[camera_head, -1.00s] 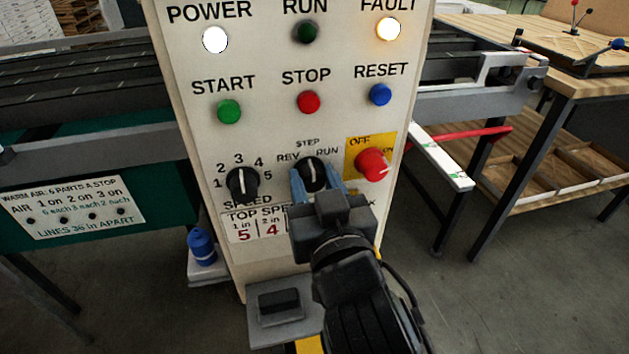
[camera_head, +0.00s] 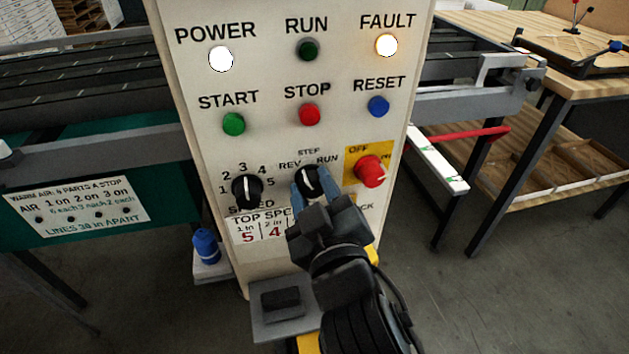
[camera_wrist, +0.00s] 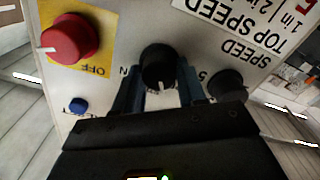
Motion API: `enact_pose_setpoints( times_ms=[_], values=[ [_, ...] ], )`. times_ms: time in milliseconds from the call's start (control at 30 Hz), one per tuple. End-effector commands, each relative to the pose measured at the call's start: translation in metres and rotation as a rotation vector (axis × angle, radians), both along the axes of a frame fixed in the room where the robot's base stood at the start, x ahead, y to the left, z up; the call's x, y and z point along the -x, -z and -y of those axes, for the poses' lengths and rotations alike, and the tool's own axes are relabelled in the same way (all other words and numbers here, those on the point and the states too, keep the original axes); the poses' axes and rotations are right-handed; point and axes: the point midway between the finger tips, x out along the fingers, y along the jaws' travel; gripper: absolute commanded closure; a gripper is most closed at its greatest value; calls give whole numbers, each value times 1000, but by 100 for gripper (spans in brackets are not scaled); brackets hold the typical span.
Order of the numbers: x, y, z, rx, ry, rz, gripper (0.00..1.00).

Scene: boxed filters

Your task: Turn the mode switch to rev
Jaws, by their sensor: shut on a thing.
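The mode switch (camera_head: 310,180) is a round black knob with a white pointer line, on the pale control panel (camera_head: 280,145) below the STOP button. REV, STEP and RUN are printed around it. The pointer leans up and left, between STEP and REV; its exact stop is hard to read. My gripper (camera_head: 314,186) has its blue fingers on both sides of the knob and is shut on it. In the wrist view the mode switch (camera_wrist: 158,66) sits between the fingers, partly hidden by them.
The speed knob (camera_head: 247,189) is close on the left, and the red OFF knob (camera_head: 370,171) on its yellow plate is close on the right. START (camera_head: 233,124), STOP (camera_head: 309,115) and RESET (camera_head: 378,106) buttons are above. The FAULT lamp (camera_head: 386,45) is lit.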

Motion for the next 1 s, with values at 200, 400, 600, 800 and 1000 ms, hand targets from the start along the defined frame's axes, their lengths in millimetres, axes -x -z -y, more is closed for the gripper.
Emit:
enact_pose_setpoints(
  times_ms=[200,400,600,800,1000],
  values=[
    [0,-1,-1,139,-1,39,90],
    [0,-1,-1,217,-1,63,90],
    [0,0,-1,253,-1,75,90],
    [0,0,-1,260,-1,77,90],
    [0,0,-1,259,-1,75,90]
  ],
)
